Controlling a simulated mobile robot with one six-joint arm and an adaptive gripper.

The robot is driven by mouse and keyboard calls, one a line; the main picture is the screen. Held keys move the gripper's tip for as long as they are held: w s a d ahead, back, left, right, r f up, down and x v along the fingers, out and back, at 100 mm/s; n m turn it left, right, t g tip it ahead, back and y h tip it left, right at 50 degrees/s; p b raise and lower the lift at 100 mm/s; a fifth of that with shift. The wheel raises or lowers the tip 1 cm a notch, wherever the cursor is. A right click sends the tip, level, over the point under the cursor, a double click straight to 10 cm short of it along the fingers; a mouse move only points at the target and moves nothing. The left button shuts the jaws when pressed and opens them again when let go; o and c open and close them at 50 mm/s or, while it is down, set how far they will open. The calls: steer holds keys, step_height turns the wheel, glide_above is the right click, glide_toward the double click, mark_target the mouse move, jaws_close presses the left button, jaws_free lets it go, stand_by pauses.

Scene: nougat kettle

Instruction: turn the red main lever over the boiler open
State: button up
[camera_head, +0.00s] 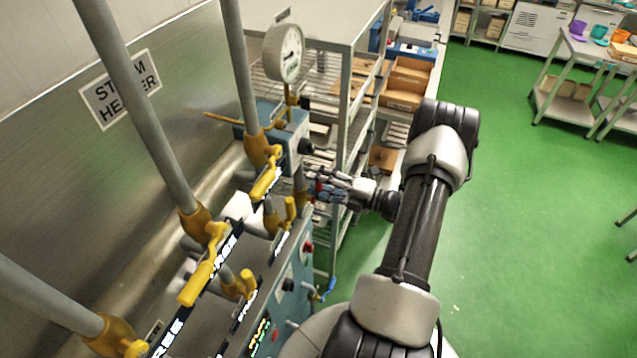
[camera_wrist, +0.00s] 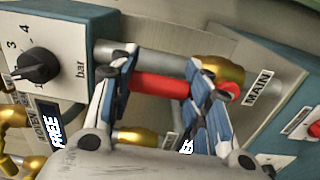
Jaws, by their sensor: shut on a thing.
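The red main lever (camera_wrist: 158,82) lies between the two blue-padded fingers of my gripper (camera_wrist: 160,74) in the wrist view. Its bar runs across from finger to finger, in front of a grey pipe. Its right end reaches a brass fitting (camera_wrist: 224,72) beside the MAIN label (camera_wrist: 258,87). My gripper is shut on the lever. In the head view my gripper (camera_head: 325,187) is at the right end of the boiler panel, and only a little red of the lever (camera_head: 318,186) shows there. The fingers hide part of the lever.
Yellow valve levers (camera_head: 198,282) on grey pipes line the panel to the left. A pressure gauge (camera_head: 286,53) stands above and behind. A blue lever (camera_head: 328,290) sticks out below. A metal shelf (camera_head: 350,110) stands close behind my gripper.

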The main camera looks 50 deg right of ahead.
steer(key=o, duration=1.5)
steer(key=shift+o, duration=0.2)
steer(key=v, duration=1.2)
